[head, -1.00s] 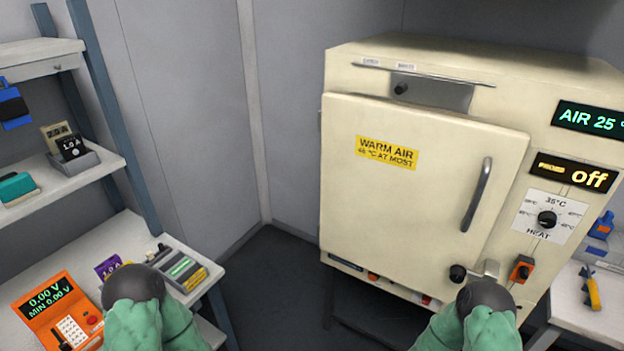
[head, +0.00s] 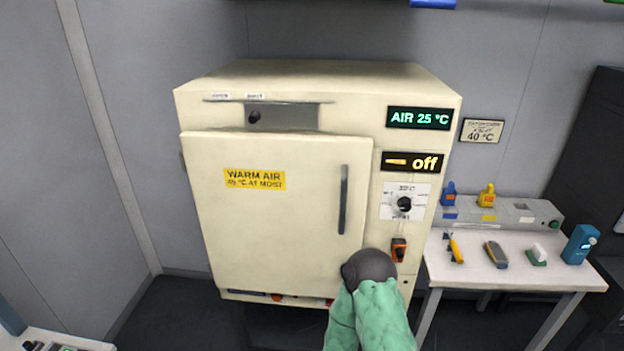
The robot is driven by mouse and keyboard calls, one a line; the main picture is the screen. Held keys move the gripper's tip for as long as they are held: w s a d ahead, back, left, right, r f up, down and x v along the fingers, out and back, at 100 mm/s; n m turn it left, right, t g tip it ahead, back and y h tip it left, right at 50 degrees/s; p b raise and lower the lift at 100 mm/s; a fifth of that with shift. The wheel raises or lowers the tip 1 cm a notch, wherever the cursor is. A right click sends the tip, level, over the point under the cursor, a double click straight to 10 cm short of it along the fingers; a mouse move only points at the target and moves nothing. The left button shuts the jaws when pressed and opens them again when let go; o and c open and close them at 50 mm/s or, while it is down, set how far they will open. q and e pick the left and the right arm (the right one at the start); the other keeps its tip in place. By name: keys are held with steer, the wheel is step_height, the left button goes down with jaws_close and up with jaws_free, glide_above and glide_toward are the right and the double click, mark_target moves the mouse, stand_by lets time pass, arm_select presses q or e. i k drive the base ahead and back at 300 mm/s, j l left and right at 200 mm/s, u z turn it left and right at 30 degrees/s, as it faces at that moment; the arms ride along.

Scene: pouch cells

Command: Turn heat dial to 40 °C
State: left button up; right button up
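The heat dial (head: 404,204) is a black knob on a white scale plate (head: 389,212) on the right panel of the cream warm-air cabinet (head: 320,85). Its pointer is too small to read. Above it, a green display (head: 419,118) reads AIR 25 °C and a yellow display (head: 411,162) reads off. My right arm, green-sleeved with a dark rounded wrist (head: 369,266), is in front of the cabinet's lower right, below and left of the dial and apart from it. Its fingers are hidden. My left gripper is out of view.
An orange switch (head: 399,250) sits below the dial. The shut cabinet door has a vertical handle (head: 343,200). A wall sign (head: 482,131) reads 40 °C. A white table (head: 520,276) with several small tools stands at the right.

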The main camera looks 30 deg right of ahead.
mark_target(404, 204)
steer(key=z, duration=0.95)
